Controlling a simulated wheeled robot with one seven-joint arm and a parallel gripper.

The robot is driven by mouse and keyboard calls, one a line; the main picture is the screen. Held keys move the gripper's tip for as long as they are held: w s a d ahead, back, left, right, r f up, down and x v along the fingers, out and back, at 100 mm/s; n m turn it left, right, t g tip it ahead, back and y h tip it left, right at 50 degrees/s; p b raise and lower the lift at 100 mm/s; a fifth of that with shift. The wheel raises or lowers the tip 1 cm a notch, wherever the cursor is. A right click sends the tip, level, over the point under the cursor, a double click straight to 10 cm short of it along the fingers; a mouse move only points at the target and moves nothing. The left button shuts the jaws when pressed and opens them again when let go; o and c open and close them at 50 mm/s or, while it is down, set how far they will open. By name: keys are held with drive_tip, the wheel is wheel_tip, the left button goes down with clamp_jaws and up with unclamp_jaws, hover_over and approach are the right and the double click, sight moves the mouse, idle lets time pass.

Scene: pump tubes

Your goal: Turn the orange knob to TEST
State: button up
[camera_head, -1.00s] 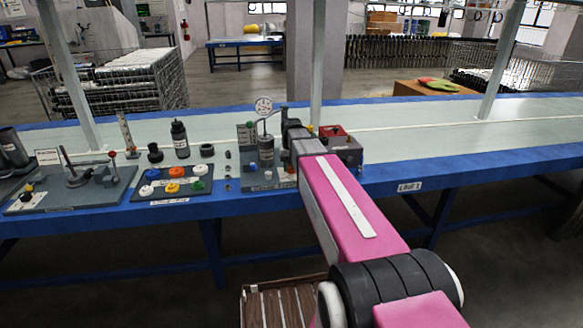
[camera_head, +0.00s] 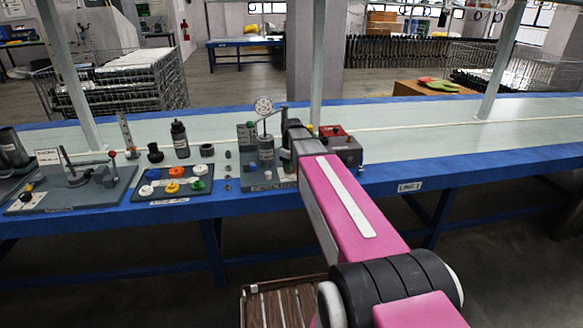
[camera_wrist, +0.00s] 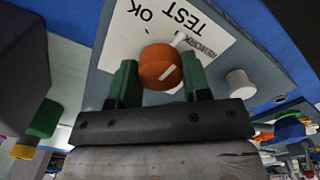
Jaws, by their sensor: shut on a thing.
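The orange knob (camera_wrist: 160,67) shows in the wrist view, on a grey panel with a white label (camera_wrist: 172,32) reading OK, TEST and REWORK. A light mark on the knob slants up and to the right, roughly toward the REWORK side of the label. My gripper (camera_wrist: 158,80) has its two green fingers on either side of the knob, shut on it. In the head view my pink arm hides the knob and the gripper tips.
A white cylinder (camera_wrist: 239,83) stands right of the knob on the panel. In the head view, a gauge (camera_head: 264,106) and a red-topped box (camera_head: 340,142) stand near my wrist. A tray of coloured caps (camera_head: 172,184) lies further left on the bench.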

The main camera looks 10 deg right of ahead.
drive_tip(key=shift+n, duration=0.4)
drive_tip(key=o, duration=0.9)
drive_tip(key=shift+r, duration=0.1)
wheel_tip(320, 180, up, 11)
drive_tip(key=shift+f, duration=0.15)
idle(0.4)
